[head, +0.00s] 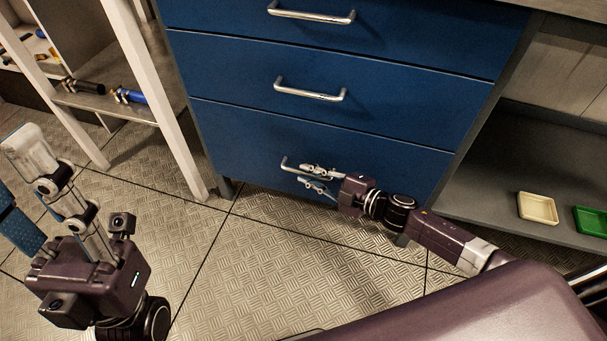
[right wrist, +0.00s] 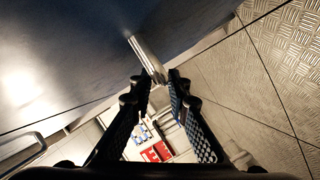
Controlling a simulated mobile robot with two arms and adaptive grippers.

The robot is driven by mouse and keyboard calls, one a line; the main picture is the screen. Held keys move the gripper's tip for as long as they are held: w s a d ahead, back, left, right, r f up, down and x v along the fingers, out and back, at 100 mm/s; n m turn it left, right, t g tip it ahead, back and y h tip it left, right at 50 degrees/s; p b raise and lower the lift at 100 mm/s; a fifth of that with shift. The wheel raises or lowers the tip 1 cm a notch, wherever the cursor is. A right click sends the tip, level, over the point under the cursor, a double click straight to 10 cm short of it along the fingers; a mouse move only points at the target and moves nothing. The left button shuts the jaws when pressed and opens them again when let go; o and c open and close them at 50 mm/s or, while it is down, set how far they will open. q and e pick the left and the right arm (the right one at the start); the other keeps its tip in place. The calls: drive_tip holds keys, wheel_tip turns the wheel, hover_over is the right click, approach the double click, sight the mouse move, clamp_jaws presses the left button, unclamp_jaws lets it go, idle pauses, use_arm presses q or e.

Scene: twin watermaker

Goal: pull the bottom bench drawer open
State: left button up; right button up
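The bottom drawer (head: 265,140) of the blue bench is flush with the drawers above it. Its silver bar handle (head: 286,164) shows at its left end; the rest is partly hidden by my right gripper (head: 306,175). In the right wrist view the handle (right wrist: 144,52) runs between the two fingertips of my right gripper (right wrist: 161,77). The fingers stand on either side of the bar, close to it; whether they press on it I cannot tell. My left gripper (head: 28,180) is at the left edge, away from the bench and partly cut off; its opening is unclear.
Two more blue drawers with handles (head: 310,92) are above. A white-legged rack (head: 160,90) stands to the left. On the right, a low grey shelf (head: 480,195) holds a cream tray (head: 537,208) and a green tray (head: 590,222). The patterned floor (head: 260,260) before the drawer is clear.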

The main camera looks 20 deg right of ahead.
drive_tip(key=shift+x, duration=1.05)
clamp_jaws()
